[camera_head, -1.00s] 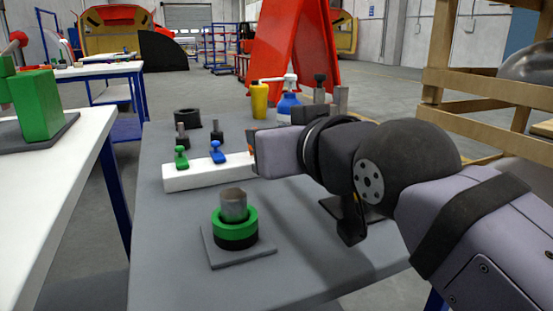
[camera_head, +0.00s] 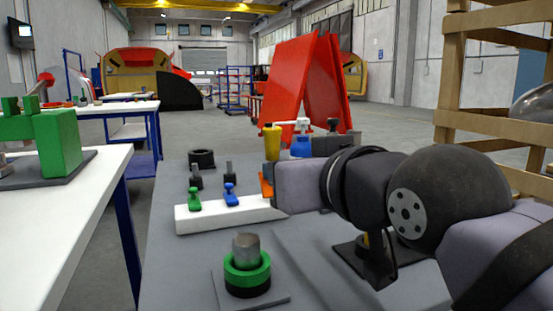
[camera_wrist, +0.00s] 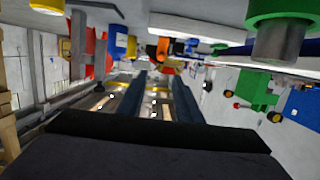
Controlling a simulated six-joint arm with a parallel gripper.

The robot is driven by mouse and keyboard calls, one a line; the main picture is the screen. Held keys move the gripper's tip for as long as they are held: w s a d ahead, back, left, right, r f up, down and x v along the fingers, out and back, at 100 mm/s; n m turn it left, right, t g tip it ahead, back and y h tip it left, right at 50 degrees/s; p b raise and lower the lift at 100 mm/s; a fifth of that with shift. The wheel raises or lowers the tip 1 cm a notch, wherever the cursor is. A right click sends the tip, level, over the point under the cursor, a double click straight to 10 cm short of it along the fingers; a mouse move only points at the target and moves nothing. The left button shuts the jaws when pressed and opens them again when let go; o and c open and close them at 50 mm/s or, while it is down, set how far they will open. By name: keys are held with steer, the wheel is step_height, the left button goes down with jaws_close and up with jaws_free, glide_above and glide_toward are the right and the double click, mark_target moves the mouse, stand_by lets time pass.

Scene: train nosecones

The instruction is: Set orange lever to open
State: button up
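A white block (camera_head: 215,214) on the grey table carries a green lever (camera_head: 194,199), a blue lever (camera_head: 231,194) and, at its right, an orange lever (camera_head: 266,186). The orange lever is partly hidden behind my wrist in the head view. An orange part, which looks like this lever, shows in the wrist view (camera_wrist: 163,46), beyond the fingertips. My gripper (camera_wrist: 160,76) has two dark fingers apart with an empty gap between them. It appears close to the orange lever but not touching it. The fingertips are hidden in the head view. I cannot tell the lever's setting.
A grey cylinder in a green ring (camera_head: 247,262) stands on a plate in front of the block. A yellow bottle (camera_head: 271,140) and a blue container (camera_head: 302,146) stand at the back. A wooden rack (camera_head: 480,130) is at the right.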

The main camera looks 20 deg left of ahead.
steer(key=w+a+r+g+h+p, duration=0.3)
steer(key=r+p, duration=0.5)
steer(key=p, duration=1.3)
steer(key=w+a+r+g+h+p, duration=0.1)
steer(key=w+a+r+p, duration=0.6)
steer(key=p, duration=1.3)
steer(key=shift+s+d+f+g+h+p, duration=0.6)
steer(key=shift+f+p, duration=1.25)
steer(key=shift+f, duration=0.85)
steer(key=shift+s+d+f+g+h+p, duration=0.6)
steer(key=shift+f+p, duration=1.3)
steer(key=shift+f, duration=0.8)
steer(key=shift+s+d+f+g+h+p, duration=0.6)
steer(key=shift+f+p, duration=1.25)
steer(key=shift+f, duration=0.85)
steer(key=shift+a, duration=0.1)
steer(key=shift+c, duration=0.4)
jaws_close()
